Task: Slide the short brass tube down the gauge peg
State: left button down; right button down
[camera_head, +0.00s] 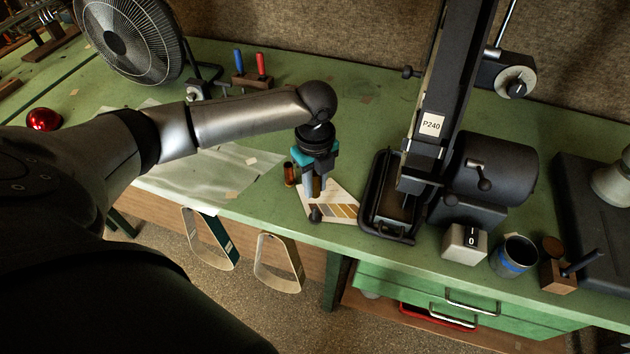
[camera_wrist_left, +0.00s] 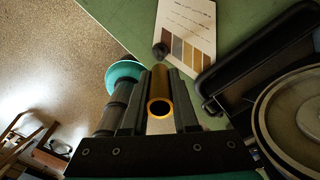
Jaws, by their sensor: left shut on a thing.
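My left gripper (camera_head: 315,194) points down over the front of the bench, shut on the short brass tube. In the left wrist view the brass tube (camera_wrist_left: 160,92) lies between the two fingers (camera_wrist_left: 160,100), its open round end facing the camera. A small dark rounded piece (camera_head: 315,214) shows just below the fingers at the card's edge; the wrist view shows a dark round piece (camera_wrist_left: 160,50) beyond the tube. It may be the gauge peg or its base; I cannot tell whether the tube touches it. My right gripper is not in view.
A colour-striped card (camera_head: 342,205) lies by the gripper. A black tray (camera_head: 386,228) and the belt sander (camera_head: 433,125) stand close on the right. A dark copper-brown cylinder (camera_head: 289,174) stands close on the left. Sanding belts (camera_head: 278,263) hang at the bench front.

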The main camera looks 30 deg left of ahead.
aim_at(315, 208)
pick_arm(q)
jog(key=shift+r, duration=0.1)
jog(key=shift+f, duration=1.1)
jog(key=shift+f+b, duration=0.75)
jog(key=shift+f, duration=0.45)
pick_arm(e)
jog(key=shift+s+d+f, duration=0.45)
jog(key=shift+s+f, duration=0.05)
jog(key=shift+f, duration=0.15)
pick_arm(q)
jog(key=shift+p, duration=0.75)
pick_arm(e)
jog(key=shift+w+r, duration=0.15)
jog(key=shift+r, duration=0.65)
